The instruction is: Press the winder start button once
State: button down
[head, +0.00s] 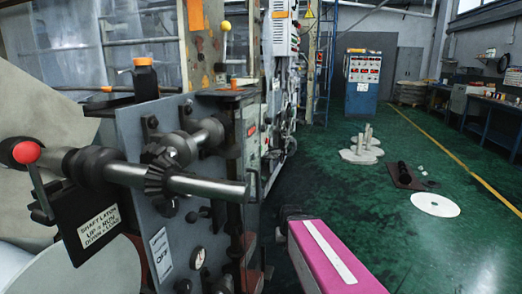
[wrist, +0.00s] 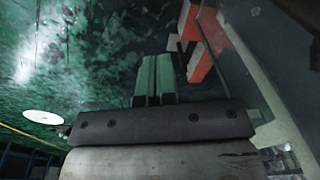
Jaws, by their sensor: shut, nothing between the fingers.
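The winder machine (head: 215,235) fills the left of the head view, with a steel shaft and bevel gear at its front. A small round dial or button (head: 198,258) sits low on its grey front plate, near a label that reads OFF. I cannot tell which control is the start button. My gripper (wrist: 156,75) shows in the wrist view with its two fingers side by side, closed and empty. Green floor lies beyond the fingertips, and they touch nothing I can see. In the head view the fingers cannot be made out; my pink arm link is at the bottom.
A red-knobbed lever (head: 27,153) stands beside the shaft latch sign (head: 99,225). A black bottle (head: 145,82) stands on the machine. Orange-red blocks (wrist: 203,58) are right of the fingers. A white disc (head: 435,204) lies on the open green floor. A blue cabinet (head: 362,104) stands behind.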

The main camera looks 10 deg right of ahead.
jog(key=w+d+r+m+t+y, duration=0.1)
jog(key=w+r+m+t+y, duration=0.3)
jog(key=w+r, duration=1.1)
jog(key=w+d+r+m+t+y, duration=0.1)
jog(key=w+d+r+m+t, duration=0.1)
jog(key=w+r, duration=0.4)
jog(key=w+d+r+m+t, duration=0.3)
jog(key=w+r, duration=0.4)
jog(key=r, duration=0.3)
jog(key=shift+w+r+y, duration=0.3)
jog(key=shift+r+y, duration=0.1)
jog(key=shift+a, duration=0.2)
jog(key=w+a, duration=0.3)
jog(key=a, duration=0.5)
jog(key=shift+w, duration=0.2)
dwell(0.5)
jog(key=shift+w+a, duration=0.15)
jog(key=shift+a, duration=0.2)
